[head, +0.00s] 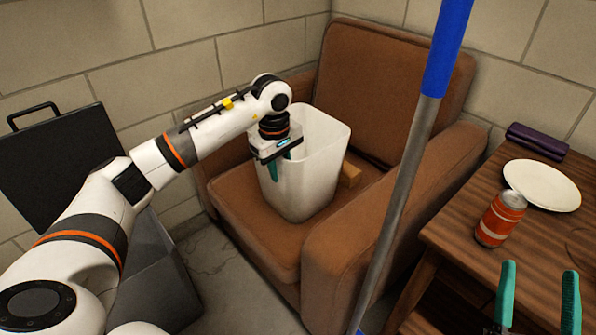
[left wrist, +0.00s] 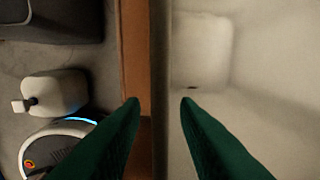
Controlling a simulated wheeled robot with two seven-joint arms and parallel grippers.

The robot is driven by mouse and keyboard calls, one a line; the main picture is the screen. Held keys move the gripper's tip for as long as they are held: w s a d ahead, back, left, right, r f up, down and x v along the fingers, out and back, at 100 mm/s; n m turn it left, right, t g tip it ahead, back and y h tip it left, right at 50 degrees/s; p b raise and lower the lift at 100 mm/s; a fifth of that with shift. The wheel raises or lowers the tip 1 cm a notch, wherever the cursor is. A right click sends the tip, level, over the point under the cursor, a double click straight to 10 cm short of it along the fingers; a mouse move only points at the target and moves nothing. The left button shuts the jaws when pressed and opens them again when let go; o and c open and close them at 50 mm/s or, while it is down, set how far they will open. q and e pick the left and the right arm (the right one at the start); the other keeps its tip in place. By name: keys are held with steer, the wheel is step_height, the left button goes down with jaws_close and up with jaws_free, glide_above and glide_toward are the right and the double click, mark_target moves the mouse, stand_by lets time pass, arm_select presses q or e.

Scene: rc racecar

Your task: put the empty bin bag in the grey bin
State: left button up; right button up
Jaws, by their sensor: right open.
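A pale grey-white bin (head: 315,180) stands upright on the seat of the brown armchair, its top open. My left gripper (head: 279,167) is at the bin's near left rim, pointing down. In the left wrist view the bin's pale inside (left wrist: 245,100) is on the right, and its rim runs between the two green fingertips (left wrist: 160,100), which stand apart on either side of it. My right gripper (head: 538,270) is open and empty at the lower right, over the wooden table. I cannot make out a bin bag in either view.
A blue-gripped pole (head: 400,180) crosses the head view. The table (head: 450,235) holds a can (head: 500,218), a plate (head: 542,186) and a purple case (head: 537,141). A black handled case (head: 55,155) is at left.

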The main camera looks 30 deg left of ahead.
arm_select(q)
steer(key=shift+f, duration=0.2)
stand_by(0.3)
jaws_close()
steer(key=shift+r, duration=0.1)
